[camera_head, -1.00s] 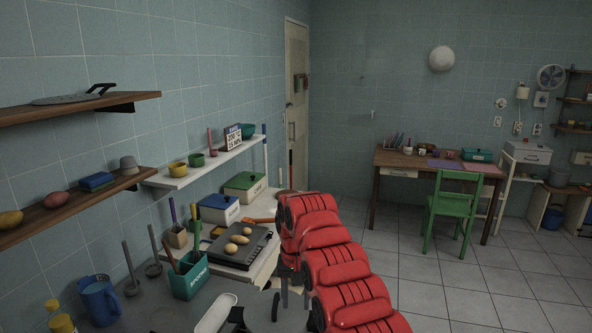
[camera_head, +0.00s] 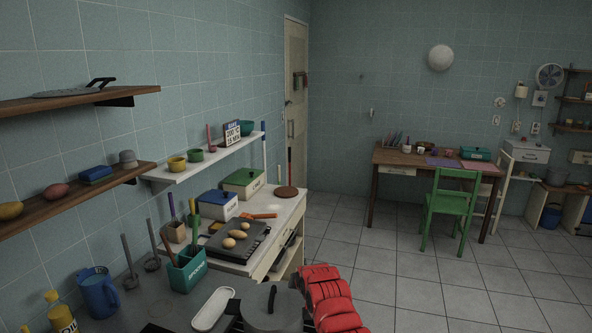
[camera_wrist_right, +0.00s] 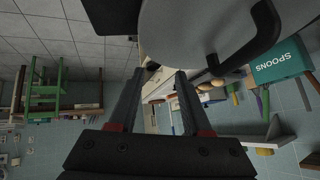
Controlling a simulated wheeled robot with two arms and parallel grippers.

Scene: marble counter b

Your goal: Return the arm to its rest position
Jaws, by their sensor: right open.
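My right arm, red, comes in at the bottom centre of the head view, low beside the counter's right edge. Its gripper shows in the right wrist view (camera_wrist_right: 160,76), with two dark fingers apart and nothing between them. A grey round lid with a black handle (camera_head: 262,317) is at the bottom of the head view. The lid also fills the top of the right wrist view (camera_wrist_right: 190,28), close to the fingers; I cannot tell whether they touch it. My left gripper is not in view.
A white oblong dish (camera_head: 213,309), a green spoons holder (camera_head: 188,271) and a blue jug (camera_head: 98,294) stand on the counter. Beyond are a dark hob (camera_head: 236,243) with brown eggs or potatoes and a green-lidded box (camera_head: 244,183).

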